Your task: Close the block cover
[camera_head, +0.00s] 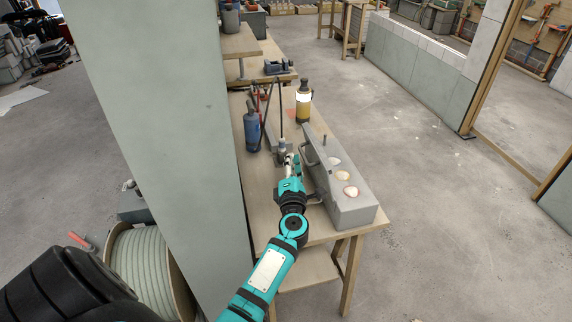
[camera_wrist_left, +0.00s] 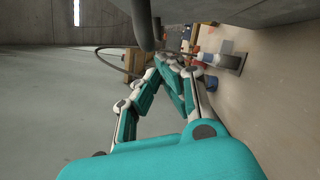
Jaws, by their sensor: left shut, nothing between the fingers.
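A long grey block (camera_head: 352,207) with a row of pale round openings or discs lies along the right side of the workbench (camera_head: 270,205). A bar handle (camera_head: 311,178) stands out from its left side. I cannot tell the cover from the body of the block. My left gripper (camera_head: 291,161) is shut and empty, just left of the block and close to the handle; contact cannot be told. In the left wrist view, its teal fingers (camera_wrist_left: 166,66) come together below a grey bar (camera_wrist_left: 143,20). My right gripper is not in view.
A blue bottle (camera_head: 252,131) and a yellow-black bottle (camera_head: 303,104) stand farther back on the bench. A grey metal tool (camera_head: 282,146) is beyond my gripper. A pale green pillar (camera_head: 160,100) is on the left, with a conduit reel (camera_head: 147,270) by its foot. Floor right of the bench is clear.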

